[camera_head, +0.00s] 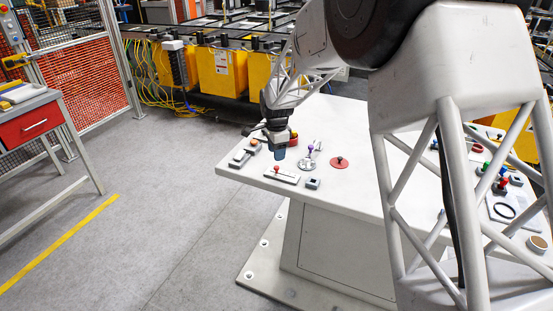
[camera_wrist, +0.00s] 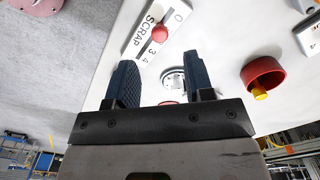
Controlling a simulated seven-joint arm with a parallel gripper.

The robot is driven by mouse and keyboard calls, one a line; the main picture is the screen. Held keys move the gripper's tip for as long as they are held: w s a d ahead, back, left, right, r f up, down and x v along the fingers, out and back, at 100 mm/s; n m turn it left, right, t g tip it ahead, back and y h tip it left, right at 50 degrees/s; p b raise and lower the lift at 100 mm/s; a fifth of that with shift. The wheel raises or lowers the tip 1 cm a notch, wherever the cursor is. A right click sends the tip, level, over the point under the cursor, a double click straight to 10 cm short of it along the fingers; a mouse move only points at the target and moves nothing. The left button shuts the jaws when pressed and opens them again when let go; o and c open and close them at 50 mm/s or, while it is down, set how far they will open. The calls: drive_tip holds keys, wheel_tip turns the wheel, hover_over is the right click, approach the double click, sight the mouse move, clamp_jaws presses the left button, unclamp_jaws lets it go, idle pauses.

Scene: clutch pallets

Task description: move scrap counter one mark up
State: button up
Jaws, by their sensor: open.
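The scrap counter is a pale plate (camera_head: 284,177) at the near left edge of the white table, with a red knob (camera_head: 276,169). In the wrist view the plate (camera_wrist: 138,48) reads SCRAP, with 0, 3 and 4 visible. Its red knob (camera_wrist: 160,33) stands between 0 and 3 and hides the marks there. My gripper (camera_head: 279,152) is pointed down just behind the plate, apart from the knob. In the wrist view my gripper (camera_wrist: 159,62) has its two dark blue fingers spread, with nothing held and the knob beyond their tips.
A silver disc (camera_head: 307,164) with a purple knob and a flat red disc (camera_head: 339,162) lie to the right. A red cup with a yellow peg (camera_wrist: 264,77) stands nearby. Another plate (camera_head: 238,158) lies further left. A small grey block (camera_head: 313,183) sits beside the scrap plate.

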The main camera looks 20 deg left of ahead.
drive_tip(key=shift+r, duration=0.85)
drive_tip(key=shift+d, duration=0.1)
drive_tip(key=shift+d+r, duration=0.2)
drive_tip(key=shift+d, duration=0.05)
drive_tip(key=s+d+r+n, duration=0.1)
drive_tip(key=s+d+r, duration=0.35)
drive_tip(key=d, duration=0.55)
drive_tip(key=s+d+r+n+t, duration=0.1)
drive_tip(key=s+d+r+n, duration=0.15)
drive_tip(key=d+r, duration=0.6)
drive_tip(key=s+d+r+n, duration=0.1)
drive_tip(key=s+d+r, duration=0.25)
drive_tip(key=d, duration=0.95)
drive_tip(key=s+d+f+n, duration=0.1)
drive_tip(key=s+d+n, duration=0.1)
drive_tip(key=s+d, duration=0.8)
drive_tip(key=s+d+f+n+t, duration=0.1)
drive_tip(key=s+d+n, duration=0.1)
drive_tip(key=s+d, duration=0.9)
drive_tip(key=s, duration=0.8)
drive_tip(key=shift+s+d+t, duration=0.2)
drive_tip(key=shift+s+t, duration=0.05)
drive_tip(key=shift+t, duration=0.05)
